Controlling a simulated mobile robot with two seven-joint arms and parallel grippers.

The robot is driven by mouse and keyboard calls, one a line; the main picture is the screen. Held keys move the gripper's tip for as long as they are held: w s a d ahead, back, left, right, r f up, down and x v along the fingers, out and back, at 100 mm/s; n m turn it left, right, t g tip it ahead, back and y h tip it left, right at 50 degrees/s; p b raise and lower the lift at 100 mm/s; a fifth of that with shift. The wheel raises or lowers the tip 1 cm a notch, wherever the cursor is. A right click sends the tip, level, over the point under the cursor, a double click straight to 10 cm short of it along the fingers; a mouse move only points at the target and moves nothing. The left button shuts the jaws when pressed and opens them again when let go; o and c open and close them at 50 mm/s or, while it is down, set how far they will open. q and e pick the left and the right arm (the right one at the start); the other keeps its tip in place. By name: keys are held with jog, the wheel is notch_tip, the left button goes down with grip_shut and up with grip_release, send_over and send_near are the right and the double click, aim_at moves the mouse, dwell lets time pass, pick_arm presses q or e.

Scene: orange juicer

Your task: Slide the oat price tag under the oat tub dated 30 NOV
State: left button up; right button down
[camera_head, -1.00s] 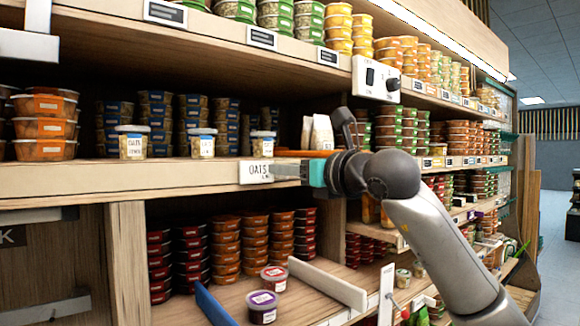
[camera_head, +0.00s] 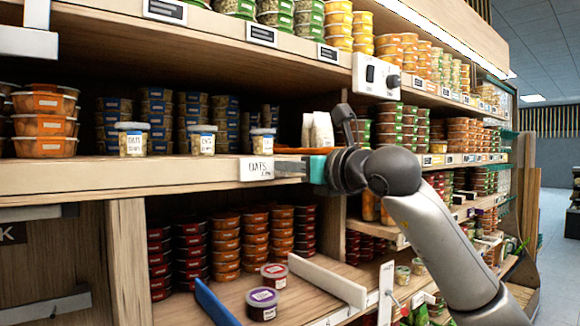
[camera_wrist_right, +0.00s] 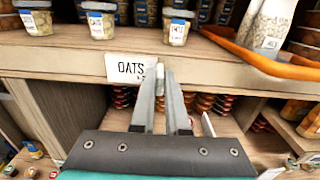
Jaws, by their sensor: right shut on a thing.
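The oat price tag (camera_head: 257,169) is a white card reading OATS, upright in front of the shelf's front edge. My right gripper (camera_head: 290,168) is shut on its right end. In the right wrist view the tag (camera_wrist_right: 126,68) sits at the fingertips (camera_wrist_right: 160,78), just below the shelf top. My left gripper is not in view.
Stacked blue-lidded tubs (camera_head: 157,115) stand behind. A white switch box (camera_head: 377,78) hangs above right. Bare shelf top lies between the oat tubs.

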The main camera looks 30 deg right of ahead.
dwell(0.8)
jog(key=d+b, duration=0.1)
jog(key=d, duration=0.5)
jog(key=shift+w+d, duration=0.3)
jog(key=shift+d, duration=0.1)
jog(key=c, duration=0.9)
grip_release()
jog(key=shift+s+d+b, duration=0.2)
jog(key=shift+s+b, duration=1.2)
jog(key=shift+s, duration=1.15)
jog(key=shift+s+d+b, duration=0.15)
jog(key=shift+s+b, duration=1.3)
jog(key=shift+s, duration=1.1)
jog(key=shift+s+d+b, duration=0.2)
jog(key=shift+s+b, duration=1.2)
jog(key=shift+s, duration=1.15)
